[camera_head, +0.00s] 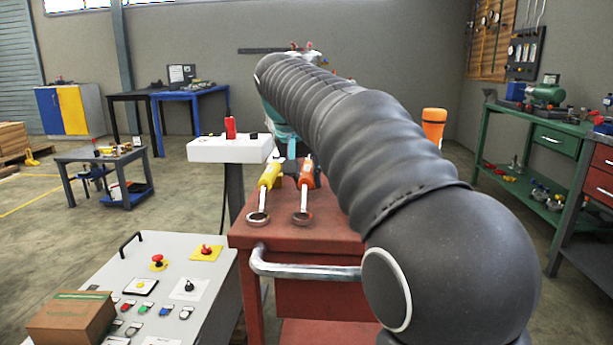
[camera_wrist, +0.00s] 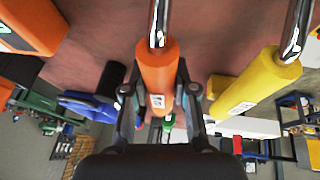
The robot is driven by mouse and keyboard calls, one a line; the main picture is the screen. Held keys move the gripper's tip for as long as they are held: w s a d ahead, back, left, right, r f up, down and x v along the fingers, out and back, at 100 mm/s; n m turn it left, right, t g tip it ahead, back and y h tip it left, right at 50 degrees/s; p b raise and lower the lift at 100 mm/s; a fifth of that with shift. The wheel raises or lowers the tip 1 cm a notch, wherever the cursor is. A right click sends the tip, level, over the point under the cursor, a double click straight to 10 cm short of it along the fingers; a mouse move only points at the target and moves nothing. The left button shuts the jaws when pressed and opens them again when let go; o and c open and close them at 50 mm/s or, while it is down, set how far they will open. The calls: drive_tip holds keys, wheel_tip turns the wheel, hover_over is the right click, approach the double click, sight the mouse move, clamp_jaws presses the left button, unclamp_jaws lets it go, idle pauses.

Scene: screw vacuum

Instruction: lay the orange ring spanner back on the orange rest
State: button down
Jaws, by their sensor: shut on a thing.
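The orange ring spanner (camera_head: 307,174) is at the red cart's top, its metal ring end toward the near edge. In the wrist view its orange handle (camera_wrist: 157,72) lies between the two fingers of my gripper (camera_wrist: 159,92), which is shut on it. The metal shaft runs up out of that picture. In the head view my arm hides most of the gripper. I cannot make out the orange rest, nor whether the spanner touches anything below it. A yellow ring spanner (camera_head: 269,177) lies just left of the orange one; it also shows in the wrist view (camera_wrist: 258,82).
The red cart top (camera_head: 336,236) is bare near its front edge, above a metal handle (camera_head: 300,270). A grey control panel (camera_head: 215,272) stands at the lower left. A white box on a post (camera_head: 228,150) stands behind left. An orange object (camera_head: 433,125) stands right of my arm.

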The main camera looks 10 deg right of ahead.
drive_tip(key=shift+f, duration=0.2)
idle(0.5)
drive_tip(key=shift+c, duration=0.2)
unclamp_jaws()
drive_tip(key=shift+r, duration=0.2)
idle(0.7)
drive_tip(key=shift+r+p, duration=0.3)
drive_tip(key=shift+p, duration=0.25)
drive_tip(key=shift+r+p, duration=0.55)
drive_tip(key=shift+r, duration=0.05)
drive_tip(key=shift+r+p, duration=0.45)
drive_tip(key=shift+r, duration=2.95)
